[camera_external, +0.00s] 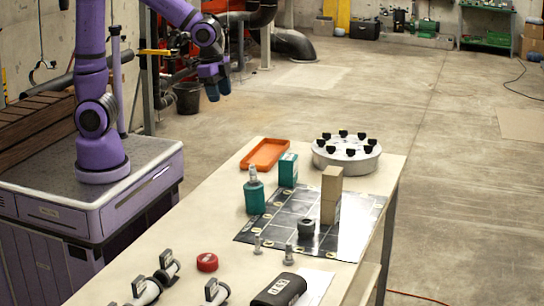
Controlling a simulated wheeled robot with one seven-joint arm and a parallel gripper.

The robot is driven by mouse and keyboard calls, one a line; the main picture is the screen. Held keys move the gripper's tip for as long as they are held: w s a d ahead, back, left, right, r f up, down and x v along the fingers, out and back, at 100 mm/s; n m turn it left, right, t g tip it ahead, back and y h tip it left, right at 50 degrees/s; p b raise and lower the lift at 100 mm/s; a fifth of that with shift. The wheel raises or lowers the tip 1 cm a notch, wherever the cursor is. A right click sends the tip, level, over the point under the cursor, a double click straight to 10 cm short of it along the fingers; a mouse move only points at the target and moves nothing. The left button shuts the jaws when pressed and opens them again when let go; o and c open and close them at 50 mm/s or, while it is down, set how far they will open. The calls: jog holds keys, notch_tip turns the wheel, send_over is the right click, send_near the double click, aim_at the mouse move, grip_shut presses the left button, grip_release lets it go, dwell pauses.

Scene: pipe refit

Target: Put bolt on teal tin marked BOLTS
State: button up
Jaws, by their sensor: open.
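Two small grey bolts stand upright near the table's front part, one bolt (257,244) at the left and another bolt (288,254) to its right. A teal box (288,170) stands behind a teal bottle (253,192) on the table; its lettering is too small to read, so I cannot confirm it is the tin marked BOLTS. My gripper (215,90) hangs open and empty in the air at the upper left, beyond the table's far end and well away from the bolts.
A dark gridded mat (362,222) carries a tan block stack (331,194) and a black ring (306,227). An orange tray (265,154) and round flange (347,156) are at the far end. A red cap (207,262), clamps and black case (278,290) lie in front.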

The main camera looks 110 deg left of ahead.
jog(key=s+d+r+n+t, duration=0.1)
jog(key=s+d+r, duration=0.3)
jog(key=s, duration=0.5)
jog(key=s+d+r+t, duration=0.2)
jog(key=s+d+r, duration=0.3)
jog(key=s, duration=0.4)
jog(key=shift+s+d+n+h, duration=0.15)
jog(key=shift+d+n+h, duration=0.25)
jog(key=shift+d, duration=0.2)
